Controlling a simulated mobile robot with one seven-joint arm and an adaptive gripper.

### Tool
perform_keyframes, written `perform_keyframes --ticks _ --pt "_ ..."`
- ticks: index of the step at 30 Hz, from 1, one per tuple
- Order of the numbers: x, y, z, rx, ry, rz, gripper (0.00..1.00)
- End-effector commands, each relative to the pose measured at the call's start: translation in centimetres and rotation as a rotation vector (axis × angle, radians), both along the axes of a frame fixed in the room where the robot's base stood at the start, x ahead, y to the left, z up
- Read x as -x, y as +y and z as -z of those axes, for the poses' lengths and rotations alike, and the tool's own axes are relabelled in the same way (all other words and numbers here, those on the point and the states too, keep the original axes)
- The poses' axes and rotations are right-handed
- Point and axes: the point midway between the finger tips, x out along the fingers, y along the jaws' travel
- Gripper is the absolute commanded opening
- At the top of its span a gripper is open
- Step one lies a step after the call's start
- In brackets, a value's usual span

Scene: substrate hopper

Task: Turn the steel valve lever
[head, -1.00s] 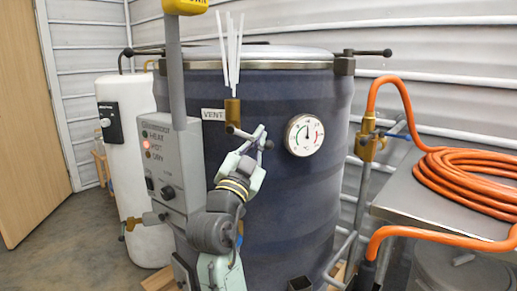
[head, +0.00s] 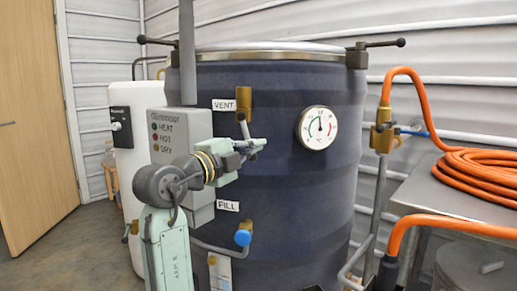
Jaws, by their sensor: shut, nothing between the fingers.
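The brass vent valve (head: 244,101) sits on the front of the dark blue drum, beside the VENT label. A short grey piece (head: 243,128) hangs below it, seemingly its steel lever pointing down; its lower end is hidden by my gripper. My gripper (head: 259,146) is shut and empty, just below and right of the valve. I cannot tell whether it touches the lever. No white plume shows above the valve.
A grey control box (head: 180,135) stands close behind my arm. Below are the FILL label (head: 228,205) and a blue-handled valve (head: 243,237). A round gauge (head: 317,128) is to the right. An orange hose (head: 480,172) lies coiled on a steel table.

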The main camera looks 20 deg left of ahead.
Motion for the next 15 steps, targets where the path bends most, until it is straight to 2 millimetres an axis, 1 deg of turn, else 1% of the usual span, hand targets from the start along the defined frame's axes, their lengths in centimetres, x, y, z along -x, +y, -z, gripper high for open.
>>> perform_keyframes --ticks 3,15 --pt "0.12 0.49 0.22 -0.068 0.017 0.0 0.0" --pt "0.28 1.23 0.5 -0.06 0.016 0.0 0.0"
